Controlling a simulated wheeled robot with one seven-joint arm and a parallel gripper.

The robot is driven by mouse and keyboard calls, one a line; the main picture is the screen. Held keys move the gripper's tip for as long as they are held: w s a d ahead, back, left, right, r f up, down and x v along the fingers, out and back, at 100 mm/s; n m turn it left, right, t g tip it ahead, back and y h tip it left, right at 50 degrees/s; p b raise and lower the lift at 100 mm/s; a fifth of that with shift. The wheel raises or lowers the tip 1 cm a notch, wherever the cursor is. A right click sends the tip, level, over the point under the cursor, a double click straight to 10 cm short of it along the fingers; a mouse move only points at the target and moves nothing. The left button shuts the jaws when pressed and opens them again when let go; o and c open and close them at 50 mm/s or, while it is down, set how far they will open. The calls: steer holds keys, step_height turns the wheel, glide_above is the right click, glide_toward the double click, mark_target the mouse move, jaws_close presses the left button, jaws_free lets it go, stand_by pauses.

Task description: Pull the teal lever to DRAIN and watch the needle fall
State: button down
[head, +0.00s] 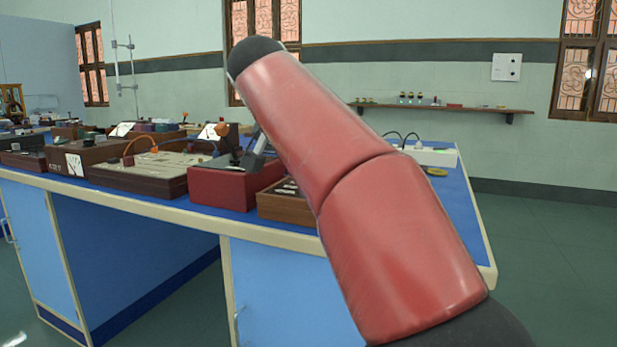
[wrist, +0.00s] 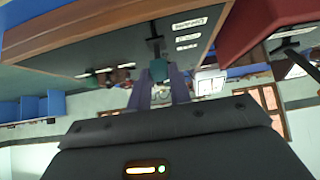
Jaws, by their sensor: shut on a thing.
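The teal lever (wrist: 158,70) shows in the wrist view, its teal grip at the end of a dark stem on a grey panel (wrist: 110,60) with white labels (wrist: 188,30). The label words are too small to read. My gripper (wrist: 160,88) is shut on the teal grip, with one purple finger on each side of it. A small white-faced item (wrist: 208,83) sits just right of the fingers; I cannot tell whether it is the gauge, and no needle is readable. In the head view my red arm hides my gripper and the lever.
In the head view, a red box (head: 225,188) and a wooden box (head: 283,204) stand near the bench's front edge. Wooden instruments with dials (head: 75,163) line the bench to the left. A yellow item (head: 436,171) lies near the right end. The floor at right is clear.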

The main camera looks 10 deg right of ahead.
steer(key=shift+s+a+f+t+h+b, duration=0.3)
steer(key=shift+t+h+b, duration=0.15)
steer(key=shift+b, duration=0.5)
steer(key=shift+r, duration=0.1)
steer(key=c, duration=1.3)
jaws_free()
steer(key=p+v, duration=0.2)
steer(key=v, duration=0.6)
steer(key=shift+s, duration=0.1)
steer(key=shift+d, duration=0.1)
